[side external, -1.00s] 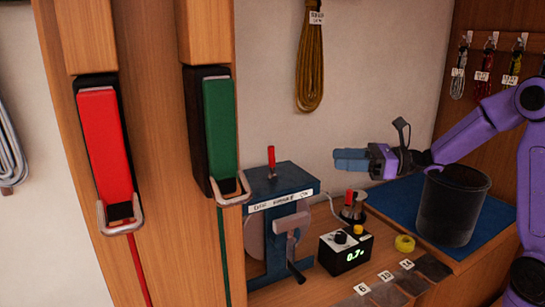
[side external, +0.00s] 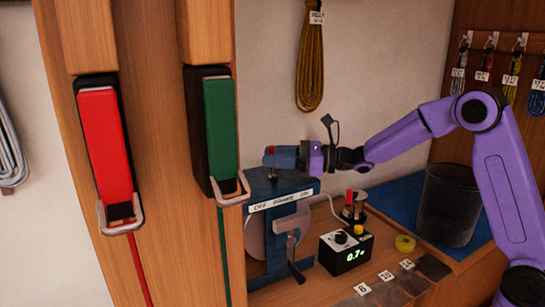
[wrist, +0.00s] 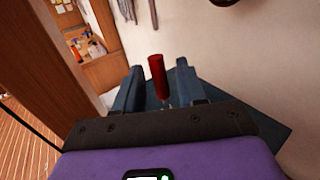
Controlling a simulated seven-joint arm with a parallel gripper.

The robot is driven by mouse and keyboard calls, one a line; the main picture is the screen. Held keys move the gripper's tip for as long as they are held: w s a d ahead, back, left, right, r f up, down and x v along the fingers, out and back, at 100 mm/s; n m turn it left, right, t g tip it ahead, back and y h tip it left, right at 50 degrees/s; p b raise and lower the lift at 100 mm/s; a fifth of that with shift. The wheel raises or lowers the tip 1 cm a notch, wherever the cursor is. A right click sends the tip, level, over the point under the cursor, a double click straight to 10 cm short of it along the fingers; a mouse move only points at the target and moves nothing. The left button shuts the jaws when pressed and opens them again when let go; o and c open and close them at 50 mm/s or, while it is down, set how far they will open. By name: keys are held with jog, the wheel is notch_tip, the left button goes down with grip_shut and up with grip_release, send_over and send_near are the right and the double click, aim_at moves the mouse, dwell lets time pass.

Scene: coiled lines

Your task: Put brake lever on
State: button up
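The brake lever (side external: 270,150), a red-handled stick, stands on top of the blue machine (side external: 285,185). In the side view most of it is hidden behind my gripper (side external: 282,158), with only a bit of red showing. In the wrist view the red lever handle (wrist: 157,76) stands roughly upright between my two blue fingers (wrist: 160,85). A gap shows on each side of the handle, so my gripper is open around it and not closed on it. The fingers are just above the machine's top.
A black box with a lit display (side external: 346,250) and a small red-topped device (side external: 354,206) stand right of the machine. A dark bin (side external: 448,205) stands on a blue mat. Red (side external: 106,145) and green (side external: 220,125) clamps hang on the wooden post at left.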

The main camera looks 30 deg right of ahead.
jog(key=shift+w+a, duration=0.2)
jog(key=shift+a, duration=0.2)
grip_shut()
jog(key=shift+d+m+t+y, duration=0.4)
jog(key=shift+y, duration=0.1)
grip_release()
jog(key=v, duration=1.7)
jog(key=shift+d, duration=0.2)
